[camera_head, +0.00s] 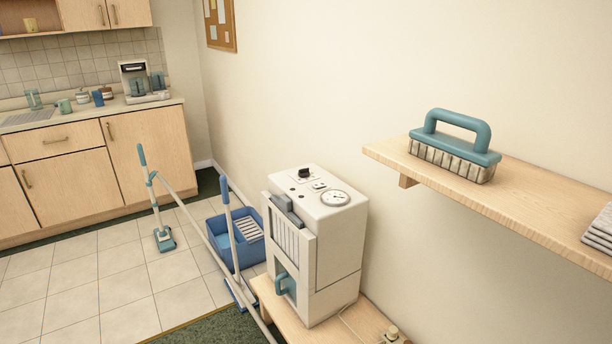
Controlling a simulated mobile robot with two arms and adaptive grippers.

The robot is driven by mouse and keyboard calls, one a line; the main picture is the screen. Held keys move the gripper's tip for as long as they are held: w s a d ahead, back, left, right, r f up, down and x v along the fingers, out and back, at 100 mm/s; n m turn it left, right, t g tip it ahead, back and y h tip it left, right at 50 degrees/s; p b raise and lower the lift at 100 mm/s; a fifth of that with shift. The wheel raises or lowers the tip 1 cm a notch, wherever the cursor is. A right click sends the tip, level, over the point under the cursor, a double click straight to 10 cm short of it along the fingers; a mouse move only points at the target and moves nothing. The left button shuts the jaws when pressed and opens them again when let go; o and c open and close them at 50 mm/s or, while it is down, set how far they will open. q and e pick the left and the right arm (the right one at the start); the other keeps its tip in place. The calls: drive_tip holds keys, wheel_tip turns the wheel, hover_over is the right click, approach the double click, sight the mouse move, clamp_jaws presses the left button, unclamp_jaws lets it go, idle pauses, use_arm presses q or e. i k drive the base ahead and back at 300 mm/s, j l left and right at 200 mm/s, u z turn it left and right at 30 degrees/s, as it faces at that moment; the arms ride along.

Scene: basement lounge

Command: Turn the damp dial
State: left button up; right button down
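A white boxy machine (338,245) stands on a low wooden bench near the wall. Its top panel carries a small black knob (305,172), a small switch-like part (318,186) and a round white gauge (335,198) with a dark needle. Which of these is the damp dial cannot be told for certain; no label is readable. Neither of my grippers is in view.
A wooden shelf (400,157) with a teal brush (456,150) and folded grey cloths (602,230) juts from the wall at right. A blue bucket (219,237) and upright mops stand left of the machine. Kitchen cabinets (70,185) are behind; tiled floor (100,285) is open at left.

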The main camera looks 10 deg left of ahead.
sight(303, 172)
drive_tip(key=i+j+z, duration=0.3)
drive_tip(key=i+j, duration=0.15)
drive_tip(key=j, duration=0.2)
drive_tip(key=i+j+z, duration=0.1)
drive_tip(key=i+j, duration=0.15)
drive_tip(key=i+j+z, duration=0.15)
drive_tip(key=j, duration=0.3)
